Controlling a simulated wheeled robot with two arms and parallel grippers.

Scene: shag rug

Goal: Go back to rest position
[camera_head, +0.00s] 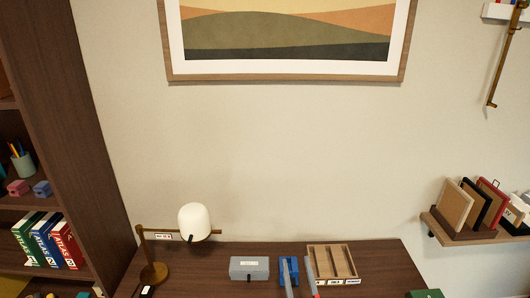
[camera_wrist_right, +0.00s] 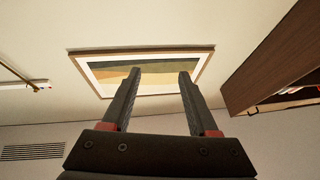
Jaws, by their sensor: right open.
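My right gripper (camera_head: 296,262) shows at the bottom of the head view as two grey fingers pointing up the picture, in front of the desk. In the right wrist view, my right gripper (camera_wrist_right: 160,74) is open, with nothing between its dark fingers; the wall and the framed picture (camera_wrist_right: 110,72) lie beyond them. My left gripper is in neither view.
The dark desk (camera_head: 215,262) carries a lamp (camera_head: 194,222), a grey box (camera_head: 249,268), a blue object (camera_head: 294,268) partly hidden by my fingers, and a wooden tray (camera_head: 350,262). A bookcase (camera_head: 85,150) stands left; a wall shelf (camera_head: 462,232) hangs right.

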